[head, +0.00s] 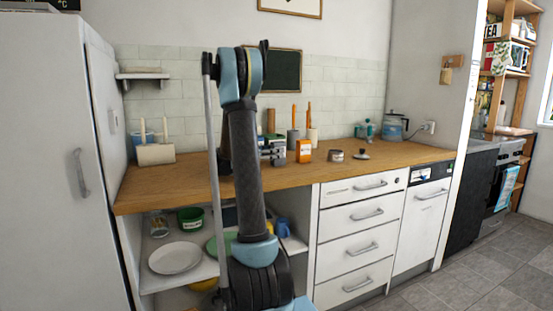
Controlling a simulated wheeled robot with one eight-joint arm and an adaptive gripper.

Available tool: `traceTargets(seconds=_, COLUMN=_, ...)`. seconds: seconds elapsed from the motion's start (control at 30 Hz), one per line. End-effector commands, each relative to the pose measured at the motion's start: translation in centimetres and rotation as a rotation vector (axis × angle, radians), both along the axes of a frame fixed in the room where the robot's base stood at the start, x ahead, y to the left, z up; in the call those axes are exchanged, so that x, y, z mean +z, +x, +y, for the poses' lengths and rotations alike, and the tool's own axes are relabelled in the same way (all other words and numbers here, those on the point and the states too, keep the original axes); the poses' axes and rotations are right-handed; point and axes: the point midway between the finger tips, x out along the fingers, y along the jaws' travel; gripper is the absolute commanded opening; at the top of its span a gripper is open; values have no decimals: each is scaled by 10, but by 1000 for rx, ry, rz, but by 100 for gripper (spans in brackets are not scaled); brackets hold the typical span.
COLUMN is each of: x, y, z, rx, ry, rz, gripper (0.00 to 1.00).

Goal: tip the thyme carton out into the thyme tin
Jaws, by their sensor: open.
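A small orange carton (304,152), which looks like the thyme carton, stands upright on the wooden counter right of my arm. Its label is too small to read. A short, round grey tin (336,156) stands to its right, apart from it; I take it as the thyme tin. My gripper is mostly hidden behind my upright arm. Only a dark part of it (224,154) shows at the arm's left side, over the counter. It is open and apart from the carton and tin; its fingertips cannot be made out.
A small dark-topped item (361,155) lies right of the tin. Dark and pale boxes (272,149) stand left of the carton. Utensil holders (293,139) and a kettle (394,127) stand behind. The counter's front right (400,157) is clear. A shelf below holds a plate (175,258).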

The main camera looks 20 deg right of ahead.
Motion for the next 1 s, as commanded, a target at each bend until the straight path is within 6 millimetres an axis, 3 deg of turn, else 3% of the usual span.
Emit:
traceTargets(seconds=0.1, x=0, y=0, z=0, rx=0, ry=0, rz=0, gripper=55)
traceTargets(seconds=0.13, x=0, y=0, z=0, rx=0, ry=0, rz=0, gripper=50)
traceTargets(seconds=0.37, x=0, y=0, z=0, rx=0, ry=0, rz=0, gripper=0)
traceTargets(seconds=1.0, x=11, y=0, z=1, rx=2, ry=0, rz=0, gripper=0)
